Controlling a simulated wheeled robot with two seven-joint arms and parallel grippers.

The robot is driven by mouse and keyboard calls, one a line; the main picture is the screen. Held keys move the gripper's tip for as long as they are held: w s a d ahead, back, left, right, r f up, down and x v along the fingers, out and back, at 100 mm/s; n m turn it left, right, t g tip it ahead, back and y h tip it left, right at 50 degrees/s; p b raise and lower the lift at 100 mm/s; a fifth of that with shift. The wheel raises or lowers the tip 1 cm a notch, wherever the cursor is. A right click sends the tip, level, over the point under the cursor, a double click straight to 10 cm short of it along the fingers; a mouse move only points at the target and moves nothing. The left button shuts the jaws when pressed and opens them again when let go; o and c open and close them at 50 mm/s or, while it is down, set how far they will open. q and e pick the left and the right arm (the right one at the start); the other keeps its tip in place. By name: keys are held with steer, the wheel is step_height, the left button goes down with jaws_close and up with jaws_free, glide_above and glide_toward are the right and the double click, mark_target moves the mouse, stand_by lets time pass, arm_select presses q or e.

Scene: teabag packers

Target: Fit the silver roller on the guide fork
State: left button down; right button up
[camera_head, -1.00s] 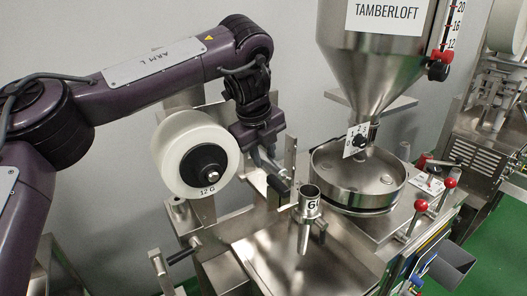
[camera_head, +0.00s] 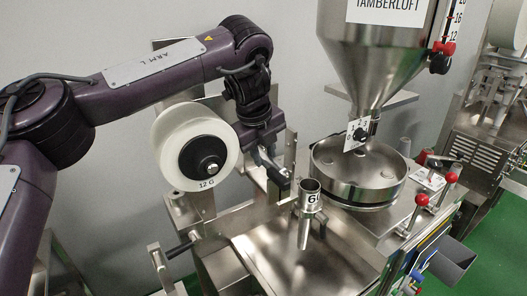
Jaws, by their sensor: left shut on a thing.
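My left gripper (camera_head: 267,165) hangs from the dark purple arm, between the white film reel and the hopper bowl. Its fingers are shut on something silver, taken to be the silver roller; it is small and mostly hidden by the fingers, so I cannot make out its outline. A dark block shows at the fingertips. An upright steel plate (camera_head: 290,151) stands just right of the gripper; I cannot tell whether it belongs to the guide fork, which I cannot pick out clearly. I cannot see whether the held thing touches the machine. My right gripper is not in view.
A large white reel (camera_head: 171,154) marked 12 G stands close left of the gripper. The steel hopper (camera_head: 372,62) and round bowl (camera_head: 340,180) stand right. A steel tube (camera_head: 305,232) rises in front, beside a sloping steel plate (camera_head: 262,262). Red-knobbed levers (camera_head: 432,198) are further right.

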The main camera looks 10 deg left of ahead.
arm_select(q)
steer(key=shift+f+b, duration=0.35)
steer(key=shift+f, duration=0.25)
steer(key=c, duration=1.1)
jaws_free()
steer(key=v, duration=0.8)
steer(key=shift+f, duration=0.1)
